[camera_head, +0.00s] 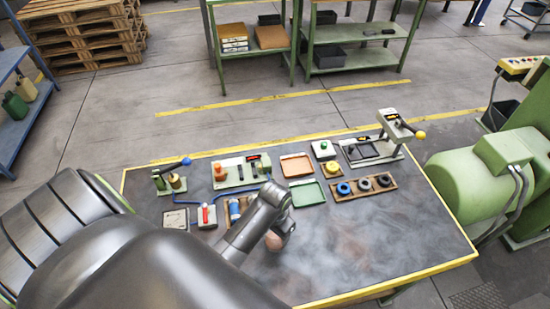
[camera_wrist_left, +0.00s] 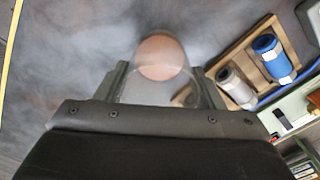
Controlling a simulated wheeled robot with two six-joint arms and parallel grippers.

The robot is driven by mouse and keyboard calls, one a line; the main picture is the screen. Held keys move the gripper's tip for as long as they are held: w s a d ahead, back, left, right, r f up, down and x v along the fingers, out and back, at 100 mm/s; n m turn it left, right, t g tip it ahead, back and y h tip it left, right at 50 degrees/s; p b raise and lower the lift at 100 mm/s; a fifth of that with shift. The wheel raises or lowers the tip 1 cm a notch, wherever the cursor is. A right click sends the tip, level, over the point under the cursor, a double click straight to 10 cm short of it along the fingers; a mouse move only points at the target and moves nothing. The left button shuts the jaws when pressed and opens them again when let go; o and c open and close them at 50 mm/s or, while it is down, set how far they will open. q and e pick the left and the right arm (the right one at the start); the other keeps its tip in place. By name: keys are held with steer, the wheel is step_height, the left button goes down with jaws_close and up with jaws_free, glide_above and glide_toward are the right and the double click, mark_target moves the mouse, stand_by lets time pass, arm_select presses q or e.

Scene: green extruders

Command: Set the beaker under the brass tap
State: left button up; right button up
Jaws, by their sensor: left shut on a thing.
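My left gripper (camera_head: 272,232) is shut on the clear beaker and holds it over the table. In the left wrist view the see-through beaker (camera_wrist_left: 160,88) sits between the two fingers (camera_wrist_left: 165,85), with an orange-brown round patch (camera_wrist_left: 162,57) at its far end. I cannot tell whether that is its base or contents. In the head view the beaker (camera_head: 277,241) is partly hidden by my wrist. The brass tap (camera_head: 176,182), with a blue-ended lever above it, stands at the table's left side, left of and beyond my gripper. My right gripper is out of view.
A wooden rack with a blue cylinder (camera_head: 234,207) is close left of my gripper; the wrist view shows blue (camera_wrist_left: 270,55) and silver (camera_wrist_left: 236,88) cylinders in it. A red-levered box (camera_head: 207,215) and trays (camera_head: 306,193) stand nearby. The table's front right is clear.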

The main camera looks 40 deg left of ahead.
arm_select(q)
steer(key=shift+f, duration=0.7)
steer(key=shift+f, duration=0.1)
steer(key=o, duration=1)
steer(key=shift+d, duration=0.1)
steer(key=shift+o, duration=0.2)
